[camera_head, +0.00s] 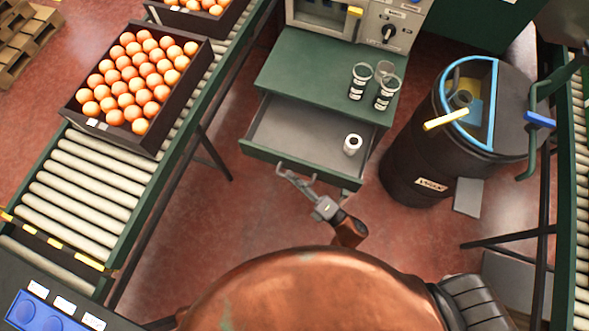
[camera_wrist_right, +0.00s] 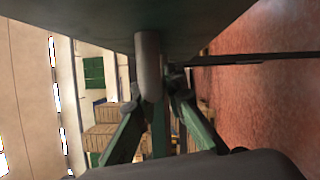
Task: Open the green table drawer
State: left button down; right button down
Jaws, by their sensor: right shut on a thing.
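The green table (camera_head: 325,72) stands at the top middle of the head view. Its green drawer (camera_head: 285,166) is pulled out, showing a grey inside with a small white roll-like item (camera_head: 352,145) at the right. My right gripper (camera_head: 289,176) is at the drawer's front and is shut on the drawer handle (camera_head: 300,172). In the right wrist view the handle (camera_wrist_right: 148,68) shows as a grey bar at the fingertips, under the dark drawer. My left gripper is not in view.
Several dark-labelled cups (camera_head: 361,80) stand on the table top. A black bin (camera_head: 420,150) with a blue rim is close to the drawer's right. A crate of oranges (camera_head: 180,100) sits on the left roller conveyor (camera_head: 85,185). Red floor is clear between conveyor and drawer.

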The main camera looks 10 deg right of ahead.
jog(key=c, duration=2)
grip_release()
jog(key=shift+o, duration=0.2)
jog(key=r+v, duration=0.1)
jog(key=v, duration=1.1)
jog(key=shift+f, duration=0.5)
